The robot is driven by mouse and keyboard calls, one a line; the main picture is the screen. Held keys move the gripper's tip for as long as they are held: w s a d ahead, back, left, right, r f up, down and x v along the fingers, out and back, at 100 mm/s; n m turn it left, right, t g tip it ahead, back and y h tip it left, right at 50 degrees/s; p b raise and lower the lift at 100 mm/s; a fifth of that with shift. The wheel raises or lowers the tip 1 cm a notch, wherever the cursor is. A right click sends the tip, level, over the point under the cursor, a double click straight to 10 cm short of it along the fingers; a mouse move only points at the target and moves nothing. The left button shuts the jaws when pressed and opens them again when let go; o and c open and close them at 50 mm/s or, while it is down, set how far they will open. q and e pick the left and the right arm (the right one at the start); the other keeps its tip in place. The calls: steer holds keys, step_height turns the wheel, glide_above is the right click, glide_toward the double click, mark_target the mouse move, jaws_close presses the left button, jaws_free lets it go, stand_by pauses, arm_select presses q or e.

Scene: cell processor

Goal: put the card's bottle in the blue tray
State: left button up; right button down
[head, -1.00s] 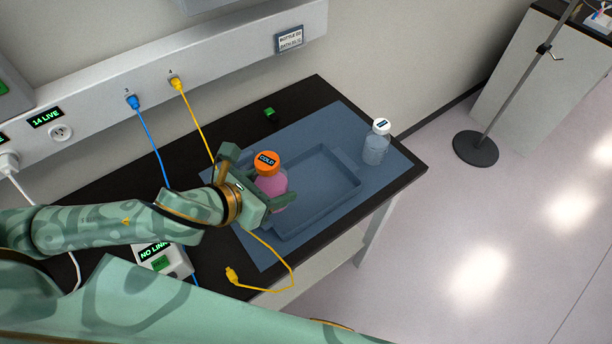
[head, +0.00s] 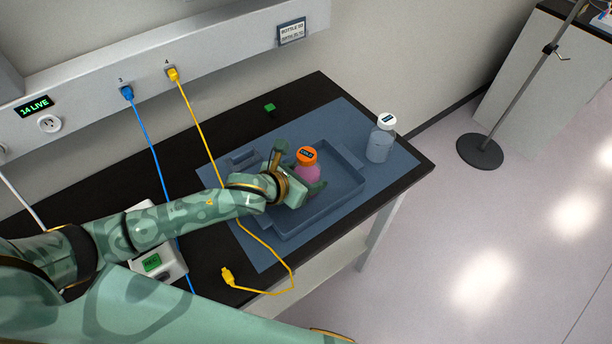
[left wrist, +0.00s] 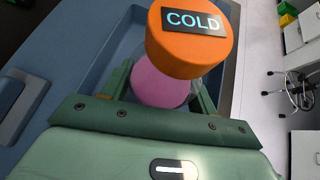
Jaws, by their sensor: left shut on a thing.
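A pink bottle with an orange cap (head: 306,155) marked COLD is in my left gripper (head: 305,182), upright over the blue tray (head: 345,206). In the left wrist view the orange cap (left wrist: 190,38) and pink body (left wrist: 160,84) show between the fingers. I cannot tell whether the bottle's base touches the tray floor. A clear bottle with a white cap (head: 380,143) stands on the blue mat at the tray's far right. The card on the wall rail (head: 292,31) reads BOTTLE and more small text. My right gripper is not in view.
The tray sits on a blue mat (head: 262,254) on a black table. A yellow cable (head: 199,130) runs under my left arm to a loose plug (head: 228,277). A blue cable (head: 145,127) runs beside it. A white box (head: 168,262) and a small green block (head: 270,107) are on the table.

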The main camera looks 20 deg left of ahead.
arm_select(q)
steer(key=shift+r, duration=0.1)
steer(key=o, duration=1.4)
steer(key=p+v, duration=0.2)
steer(key=v, duration=1)
